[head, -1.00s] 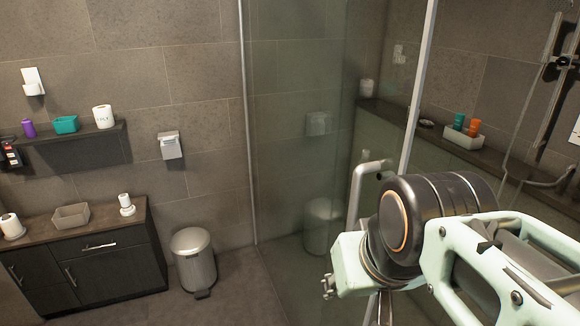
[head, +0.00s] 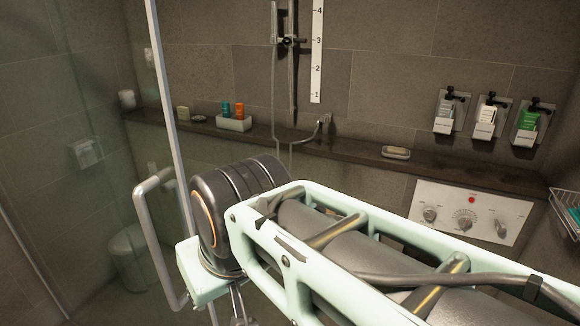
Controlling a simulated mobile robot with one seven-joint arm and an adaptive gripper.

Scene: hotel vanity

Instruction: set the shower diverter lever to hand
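A pale control panel (head: 448,200) is on the shower wall at the right in the head view, below the ledge. It carries a left knob (head: 430,214), a middle round dial (head: 465,220) and a right lever-like handle (head: 500,229), with a red dot above the dial. Labels are too small to read, so I cannot tell which control is the diverter or how it is set.
A glass shower screen with a metal post (head: 172,110) and a handle (head: 153,240) stands left of my arm. The dark ledge (head: 350,153) bears a soap dish (head: 396,152) and a bottle tray (head: 234,124). Dispensers (head: 487,117) and a wire basket (head: 568,215) are at the right.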

